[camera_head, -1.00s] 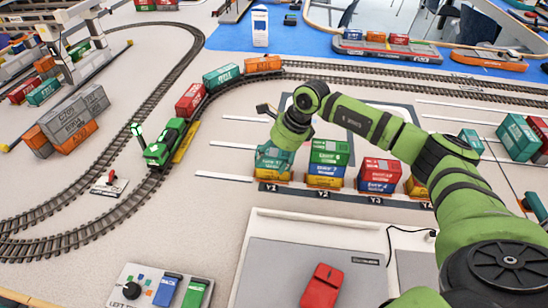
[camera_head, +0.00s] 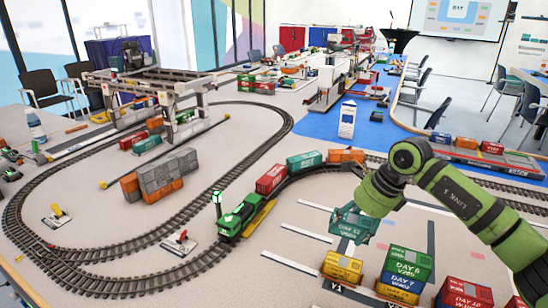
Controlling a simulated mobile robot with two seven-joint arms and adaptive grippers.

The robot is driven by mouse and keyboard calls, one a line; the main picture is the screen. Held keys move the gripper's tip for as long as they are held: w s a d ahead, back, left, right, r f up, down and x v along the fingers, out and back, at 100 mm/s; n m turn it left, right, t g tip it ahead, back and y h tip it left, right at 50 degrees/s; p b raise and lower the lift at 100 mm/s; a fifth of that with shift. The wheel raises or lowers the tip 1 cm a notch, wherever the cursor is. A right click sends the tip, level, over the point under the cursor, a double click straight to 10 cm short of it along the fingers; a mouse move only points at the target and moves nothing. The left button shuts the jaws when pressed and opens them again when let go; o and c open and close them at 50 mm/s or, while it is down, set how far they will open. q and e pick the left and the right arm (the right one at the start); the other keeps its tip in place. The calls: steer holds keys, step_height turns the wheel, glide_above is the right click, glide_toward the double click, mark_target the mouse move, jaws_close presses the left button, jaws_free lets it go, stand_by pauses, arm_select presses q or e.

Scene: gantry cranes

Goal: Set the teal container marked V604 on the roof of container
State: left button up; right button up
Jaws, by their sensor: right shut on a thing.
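My right gripper (camera_head: 370,208) comes in from the right and is shut on a teal container (camera_head: 350,228). The container hangs above the yard slots, apart from the yellow container (camera_head: 341,267) below it. Its mark is too small to read. To its right a stack has a green container (camera_head: 407,265) marked DAY 6 on top, over a blue one (camera_head: 400,282) marked DAY 7. A red container (camera_head: 463,294) stands farther right, at the bottom edge. My left gripper is not in view.
A green locomotive (camera_head: 240,217) stands on the curved track with a red wagon (camera_head: 271,178), a teal wagon (camera_head: 304,162) and an orange wagon (camera_head: 347,156) behind it. Grey containers (camera_head: 160,172) stand inside the loop. A gantry crane (camera_head: 150,82) stands at the back left.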

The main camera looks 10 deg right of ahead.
steer(key=s+a+n+g+h+p, duration=0.1)
steer(key=s+a+n+g, duration=0.2)
steer(key=s+n, duration=0.5)
steer(key=s+a+n+g+h+p, duration=0.2)
steer(key=s+a+n+g, duration=0.2)
steer(key=n, duration=1.3)
steer(key=s+a, duration=0.1)
steer(key=s, duration=0.2)
steer(key=shift+s+a+f+h, duration=0.3)
steer(key=shift+s+a+f, duration=0.05)
steer(key=shift+s+f, duration=0.05)
